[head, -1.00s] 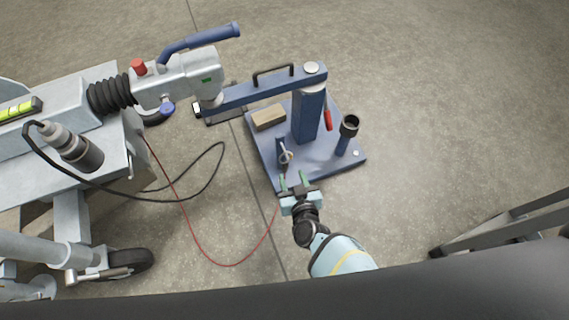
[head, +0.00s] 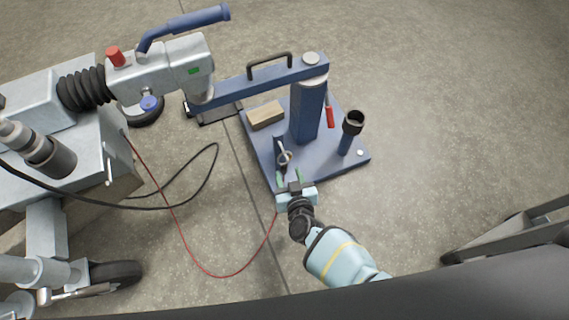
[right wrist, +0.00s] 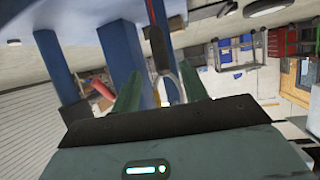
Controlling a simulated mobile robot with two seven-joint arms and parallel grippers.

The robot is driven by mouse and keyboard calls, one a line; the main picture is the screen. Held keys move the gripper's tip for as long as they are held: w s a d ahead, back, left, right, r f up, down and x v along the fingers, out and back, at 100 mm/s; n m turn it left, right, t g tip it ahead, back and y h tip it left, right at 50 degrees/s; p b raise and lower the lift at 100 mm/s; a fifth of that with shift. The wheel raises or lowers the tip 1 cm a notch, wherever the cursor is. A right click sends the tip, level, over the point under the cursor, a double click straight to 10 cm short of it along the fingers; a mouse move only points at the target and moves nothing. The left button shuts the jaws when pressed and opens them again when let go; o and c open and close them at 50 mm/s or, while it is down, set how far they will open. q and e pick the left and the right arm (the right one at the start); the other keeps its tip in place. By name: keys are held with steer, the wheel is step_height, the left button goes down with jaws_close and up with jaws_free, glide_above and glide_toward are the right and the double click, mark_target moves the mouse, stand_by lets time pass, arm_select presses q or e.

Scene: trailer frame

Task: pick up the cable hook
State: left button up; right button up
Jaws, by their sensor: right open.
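The cable hook (head: 284,158) is a small grey ring-like piece beside a short dark blue post at the near left of the blue base plate (head: 335,167). My right gripper (head: 290,175) is open, with its green fingers just on the near side of the hook. In the right wrist view, a grey forked piece that looks like the hook (right wrist: 164,62) shows between and beyond the open fingers (right wrist: 160,88). I cannot tell whether either finger touches it. My left gripper is not in view.
A blue column (head: 307,115) with a long arm stands on the plate, beside a wooden block (head: 266,116), a red-handled tool (head: 329,117) and a black cup on a post (head: 353,123). A red cable (head: 205,266) runs from the trailer toward my right gripper.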

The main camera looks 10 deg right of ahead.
mark_target(285, 169)
steer(key=b+x, duration=0.3)
steer(key=shift+w+a+f, duration=0.1)
steer(key=shift+w+a, duration=0.1)
steer(key=shift+w, duration=0.05)
steer(key=shift+b+x, duration=0.8)
steer(key=c, duration=0.8)
jaws_close()
